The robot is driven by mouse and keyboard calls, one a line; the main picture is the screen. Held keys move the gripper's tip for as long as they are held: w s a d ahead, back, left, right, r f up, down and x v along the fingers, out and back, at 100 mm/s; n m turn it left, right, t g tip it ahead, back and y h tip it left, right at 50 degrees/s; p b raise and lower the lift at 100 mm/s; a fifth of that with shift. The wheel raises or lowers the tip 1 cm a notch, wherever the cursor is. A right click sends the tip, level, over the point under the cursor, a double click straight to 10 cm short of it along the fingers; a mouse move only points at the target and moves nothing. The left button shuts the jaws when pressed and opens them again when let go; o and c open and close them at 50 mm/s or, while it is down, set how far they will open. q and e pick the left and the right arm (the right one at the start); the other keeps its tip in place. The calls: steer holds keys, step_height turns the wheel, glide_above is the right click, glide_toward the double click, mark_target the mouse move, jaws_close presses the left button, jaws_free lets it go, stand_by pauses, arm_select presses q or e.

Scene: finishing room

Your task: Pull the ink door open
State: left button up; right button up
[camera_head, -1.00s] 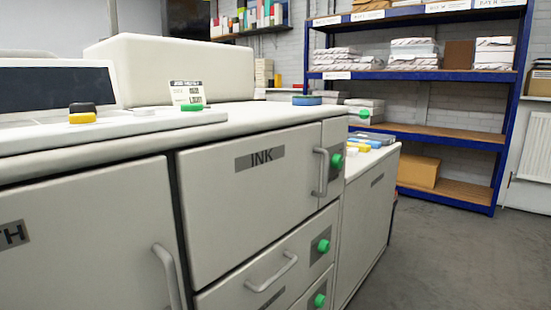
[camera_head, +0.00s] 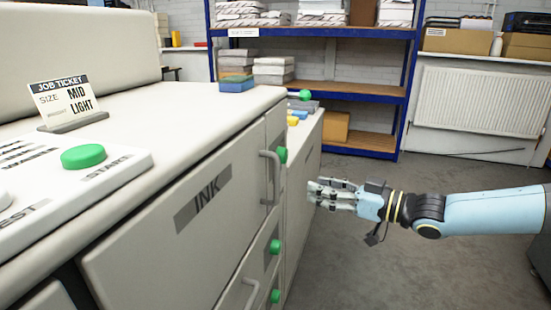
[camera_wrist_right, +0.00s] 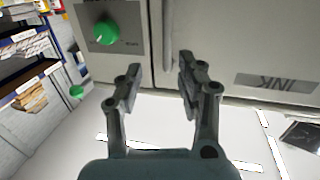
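The ink door (camera_head: 165,235) is a pale panel with a grey INK label, shut flush in the machine's front. Its bar handle (camera_head: 268,178) stands upright at the door's right edge. My right gripper (camera_head: 312,190) is right of the handle, pointing toward the machine, apart from it. In the right wrist view, turned upside down, the gripper (camera_wrist_right: 160,68) is open and empty. The handle (camera_wrist_right: 168,38) lies ahead of the gap between the fingers, and the ink door (camera_wrist_right: 235,45) is to its right. My left gripper is out of view.
A green knob (camera_head: 282,155) is beside the handle; it shows also in the right wrist view (camera_wrist_right: 106,32). A drawer handle (camera_head: 252,292) sits below. Blue shelving (camera_head: 380,33) and a radiator (camera_head: 478,100) stand behind. The floor (camera_head: 375,250) on the right is clear.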

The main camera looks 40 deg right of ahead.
step_height(320, 180, up, 2)
steer(key=w+a, duration=0.1)
steer(key=b, duration=0.7)
glide_above(276, 198)
steer(key=shift+d+f+y, duration=0.2)
steer(key=shift+d+y, duration=0.15)
steer(key=shift+y, duration=0.05)
arm_select(q)
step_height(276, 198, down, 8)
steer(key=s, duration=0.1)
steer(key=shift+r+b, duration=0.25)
steer(key=shift+b, duration=0.05)
arm_select(e)
steer(key=shift+w+r, duration=0.15)
steer(key=shift+w, duration=0.15)
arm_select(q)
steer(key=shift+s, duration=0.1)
arm_select(e)
steer(key=shift+c, duration=0.2)
jaws_close()
